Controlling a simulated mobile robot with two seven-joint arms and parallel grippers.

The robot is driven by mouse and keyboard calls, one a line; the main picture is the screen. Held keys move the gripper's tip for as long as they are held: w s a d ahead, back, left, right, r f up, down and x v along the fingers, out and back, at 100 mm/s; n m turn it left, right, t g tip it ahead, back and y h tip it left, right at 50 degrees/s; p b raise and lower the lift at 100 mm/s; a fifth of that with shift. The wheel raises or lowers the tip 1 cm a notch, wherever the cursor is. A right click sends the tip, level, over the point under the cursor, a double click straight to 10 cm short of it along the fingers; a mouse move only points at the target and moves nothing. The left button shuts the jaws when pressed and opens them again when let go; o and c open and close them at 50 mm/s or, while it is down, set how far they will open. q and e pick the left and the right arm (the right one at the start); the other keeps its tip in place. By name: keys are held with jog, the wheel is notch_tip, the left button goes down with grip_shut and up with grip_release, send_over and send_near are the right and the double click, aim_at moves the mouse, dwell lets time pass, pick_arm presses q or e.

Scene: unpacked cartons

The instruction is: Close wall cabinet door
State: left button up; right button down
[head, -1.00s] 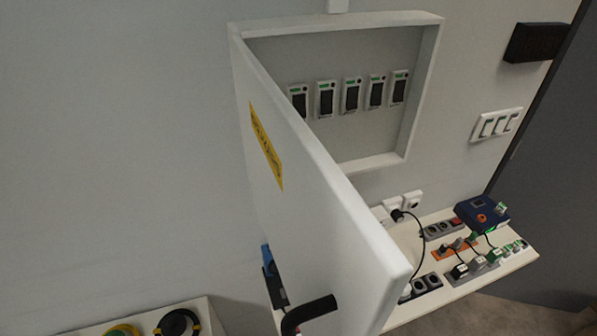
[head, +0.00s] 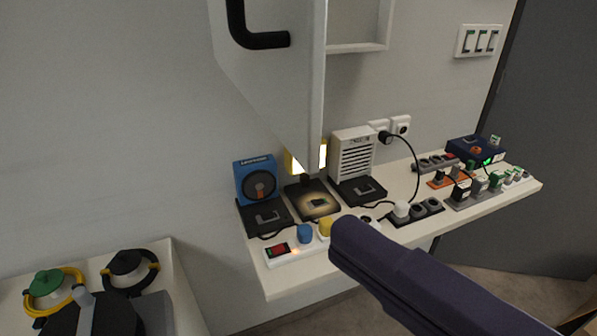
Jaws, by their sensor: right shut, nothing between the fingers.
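The white wall cabinet door (head: 275,85) stands open, swung out from the wall at the top middle of the head view. Its black bent handle (head: 262,40) is on the face turned to the left. Behind it, only the lower right corner of the cabinet frame (head: 360,47) shows; the rest is hidden or out of the picture. My right gripper (head: 347,238) comes in from the lower right as a dark, rounded shape. It is shut and empty, below the door's lower corner and apart from it in the picture.
A white wall shelf (head: 285,285) below carries a blue device (head: 256,178), a white speaker-like box (head: 353,152), power strips and plugs. Another white surface (head: 165,262) at lower left holds cable reels. A light switch panel (head: 478,40) is at upper right. Bare wall lies left.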

aim_at(310, 160)
jog(key=shift+w+a+p, duration=0.4)
jog(key=shift+w+p, duration=0.35)
jog(key=shift+w, duration=0.75)
jog(key=shift+w+a+p, duration=0.45)
jog(key=shift+w+p, duration=0.35)
jog(key=shift+w, duration=0.75)
jog(key=shift+w+a+p, duration=0.4)
jog(key=shift+w+p, duration=0.35)
jog(key=shift+w, duration=0.75)
